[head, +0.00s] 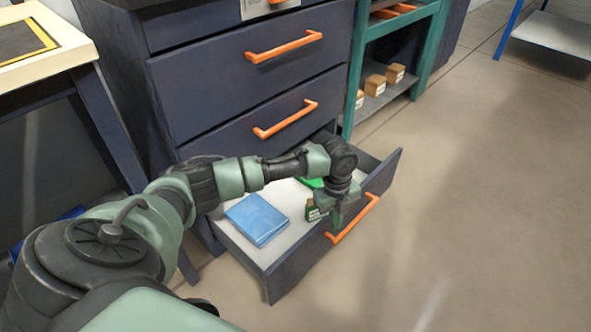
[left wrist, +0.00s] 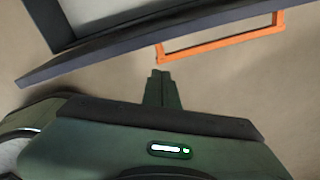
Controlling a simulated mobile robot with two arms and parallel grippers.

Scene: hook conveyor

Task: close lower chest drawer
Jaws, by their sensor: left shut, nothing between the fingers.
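The lower chest drawer (head: 272,287) is pulled out, with its dark front panel and orange handle (head: 345,228) facing the open floor. My left gripper (head: 337,226) points down by the drawer front, near the handle's left end. In the left wrist view its fingers (left wrist: 161,73) are together and empty. There the handle (left wrist: 222,47) lies just beyond the fingertips, and the drawer's front panel (left wrist: 110,58) crosses above them. I cannot tell whether the fingers touch the handle. My right gripper is in neither view.
The drawer holds a blue box (head: 257,219), a green item (head: 311,183) and a small labelled block (head: 313,211). The drawers above, with orange handles (head: 286,119), are shut. A teal shelf (head: 357,95) stands to the right. Open floor (head: 480,200) lies right of the drawer.

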